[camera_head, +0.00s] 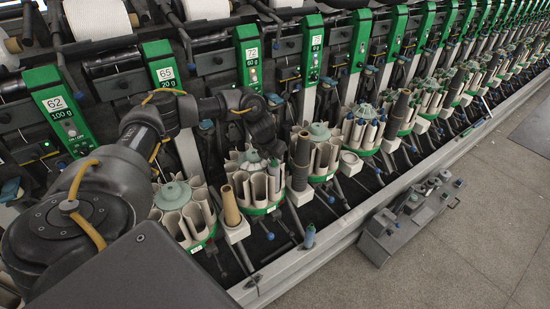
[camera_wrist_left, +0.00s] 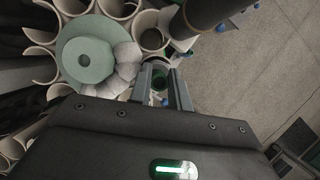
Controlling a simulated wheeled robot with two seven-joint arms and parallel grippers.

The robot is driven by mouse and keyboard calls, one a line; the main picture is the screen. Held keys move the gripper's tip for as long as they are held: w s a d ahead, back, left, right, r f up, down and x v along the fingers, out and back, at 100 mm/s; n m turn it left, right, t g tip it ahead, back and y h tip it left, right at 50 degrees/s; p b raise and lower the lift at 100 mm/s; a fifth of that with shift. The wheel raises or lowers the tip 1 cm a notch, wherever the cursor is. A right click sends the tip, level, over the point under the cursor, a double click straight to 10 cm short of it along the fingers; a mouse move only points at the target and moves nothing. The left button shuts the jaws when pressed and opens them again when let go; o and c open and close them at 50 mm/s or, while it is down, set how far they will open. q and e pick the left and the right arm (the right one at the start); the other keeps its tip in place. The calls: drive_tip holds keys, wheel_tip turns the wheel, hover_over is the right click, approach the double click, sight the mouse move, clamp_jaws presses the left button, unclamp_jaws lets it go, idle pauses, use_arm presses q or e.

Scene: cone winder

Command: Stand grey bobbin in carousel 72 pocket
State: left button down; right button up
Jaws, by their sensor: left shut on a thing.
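My left gripper (camera_head: 270,150) is shut on the grey bobbin (camera_head: 274,169), at the right side of carousel 72 (camera_head: 242,161). The bobbin hangs about upright at the pockets there; I cannot tell whether its lower end is inside one. The green label 72 (camera_head: 252,50) is above this carousel. In the left wrist view, the fingers (camera_wrist_left: 162,88) grip the bobbin, whose round end (camera_wrist_left: 160,80) shows between them. The carousel's green hub (camera_wrist_left: 85,55) and pale open pockets (camera_wrist_left: 152,38) lie to the left and above. My right gripper is not in view.
A tan cone (camera_head: 230,207) stands at front left of the carousel and a dark grey cone (camera_head: 302,158) close on its right. A grey box unit (camera_head: 405,220) sits on the floor, which is otherwise clear.

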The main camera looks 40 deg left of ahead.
use_arm(q)
drive_tip(key=shift+f+b, duration=0.45)
drive_tip(key=shift+f, duration=0.25)
drive_tip(key=c, duration=1.2)
unclamp_jaws()
drive_tip(key=shift+c, duration=0.2)
drive_tip(key=b+v, duration=0.1)
drive_tip(key=v, duration=1)
drive_tip(key=shift+b, duration=0.3)
drive_tip(key=shift+f, duration=0.1)
